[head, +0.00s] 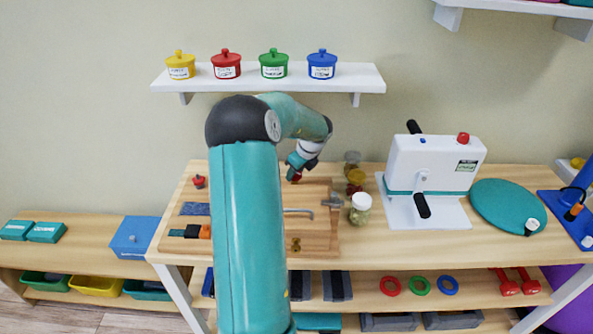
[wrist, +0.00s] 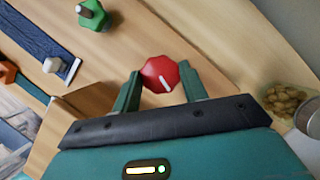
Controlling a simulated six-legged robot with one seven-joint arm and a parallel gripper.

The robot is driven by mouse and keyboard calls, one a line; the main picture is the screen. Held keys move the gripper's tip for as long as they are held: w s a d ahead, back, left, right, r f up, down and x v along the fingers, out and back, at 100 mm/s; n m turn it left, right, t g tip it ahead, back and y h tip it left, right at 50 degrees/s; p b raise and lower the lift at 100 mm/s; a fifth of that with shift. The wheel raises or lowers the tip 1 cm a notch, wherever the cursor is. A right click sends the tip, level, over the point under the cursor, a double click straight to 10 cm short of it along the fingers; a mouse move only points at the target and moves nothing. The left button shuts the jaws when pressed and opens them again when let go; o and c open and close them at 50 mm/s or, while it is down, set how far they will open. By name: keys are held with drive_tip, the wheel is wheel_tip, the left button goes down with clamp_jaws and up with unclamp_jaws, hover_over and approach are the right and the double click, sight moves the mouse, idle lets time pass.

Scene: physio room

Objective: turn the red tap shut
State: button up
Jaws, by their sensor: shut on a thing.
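The red tap (wrist: 160,74) shows in the wrist view as a faceted red knob with a white line across its lower right part. My gripper (wrist: 161,88) has its two teal fingers closed on either side of the knob. In the head view my gripper (head: 295,173) points down at the back of the wooden board, and a bit of the red tap (head: 297,178) shows at its tips. The tap's stem is hidden under the knob. A green knob (wrist: 92,14) stands apart at the top left of the wrist view.
Jars, among them a white-lidded one (head: 361,208), stand just right of the wooden board (head: 322,240). A white device with black handles (head: 435,163) is further right. A small red knob (head: 199,181) stands at the board's back left. A shelf (head: 350,79) with coloured pots hangs above.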

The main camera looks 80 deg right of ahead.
drive_tip(key=m+h, duration=0.1)
drive_tip(key=m, duration=0.1)
drive_tip(key=m+g, duration=0.1)
drive_tip(key=m, duration=0.2)
drive_tip(key=shift+w+a+m+h, duration=0.15)
drive_tip(key=shift+m+h, duration=0.15)
drive_tip(key=shift+h, duration=0.1)
drive_tip(key=m+g, duration=0.1)
drive_tip(key=m, duration=0.1)
drive_tip(key=m+g, duration=0.1)
drive_tip(key=m, duration=0.2)
drive_tip(key=shift+m+h, duration=0.3)
drive_tip(key=shift+h, duration=0.1)
drive_tip(key=shift+w+g, duration=0.1)
drive_tip(key=shift+g, duration=0.2)
drive_tip(key=o, duration=1)
drive_tip(key=v, duration=1.3)
drive_tip(key=shift+r, duration=0.4)
drive_tip(key=shift+a, duration=0.1)
